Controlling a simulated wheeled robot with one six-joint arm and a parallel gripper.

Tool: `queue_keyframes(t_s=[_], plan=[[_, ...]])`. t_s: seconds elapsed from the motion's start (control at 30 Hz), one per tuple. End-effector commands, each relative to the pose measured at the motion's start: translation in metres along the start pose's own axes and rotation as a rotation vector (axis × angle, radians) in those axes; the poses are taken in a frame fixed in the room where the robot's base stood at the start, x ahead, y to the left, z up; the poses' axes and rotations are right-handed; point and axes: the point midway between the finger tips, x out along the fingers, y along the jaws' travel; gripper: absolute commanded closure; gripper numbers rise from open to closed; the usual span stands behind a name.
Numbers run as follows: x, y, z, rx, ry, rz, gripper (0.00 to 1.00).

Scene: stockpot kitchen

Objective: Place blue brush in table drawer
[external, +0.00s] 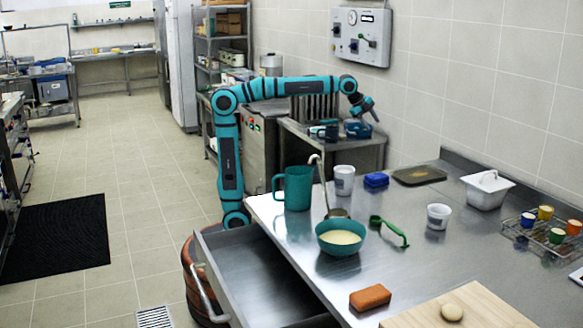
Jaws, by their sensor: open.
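A small blue block-like thing (376,180), which may be the blue brush, lies on the steel table near its back edge; bristles cannot be made out. The table drawer (262,283) is pulled out at the table's left side, and its visible inside is empty. My gripper (371,113) is open, high above and behind the blue thing, over a lower side table. It appears to hold nothing. The arm reaches to the right from its base behind the drawer.
On the steel table (445,261) stand a teal pitcher (298,188), a teal bowl (341,238), a ladle (322,180), white cups (438,216), a green-handled tool (389,230), an orange-brown block (370,297) and a dark tray (419,176). A wire rack (540,238) holds coloured cups.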

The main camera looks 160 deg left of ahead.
Motion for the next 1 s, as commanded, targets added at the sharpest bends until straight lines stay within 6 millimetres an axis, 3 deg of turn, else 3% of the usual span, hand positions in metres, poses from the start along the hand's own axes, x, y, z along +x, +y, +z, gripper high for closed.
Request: queue_keyframes(t_s=[0.03,0.2,0.5,0.73,1.0], plan=[[-0.010,0.017,-0.020,0.002,0.033,-0.017,0.55],[-0.040,0.070,-0.074,-0.024,0.145,-0.064,0.55],[-0.098,0.171,-0.140,-0.084,0.373,-0.100,0.55],[-0.143,0.250,-0.165,-0.141,0.562,-0.079,0.55],[-0.195,0.340,-0.169,-0.216,0.790,0.002,0.55]])
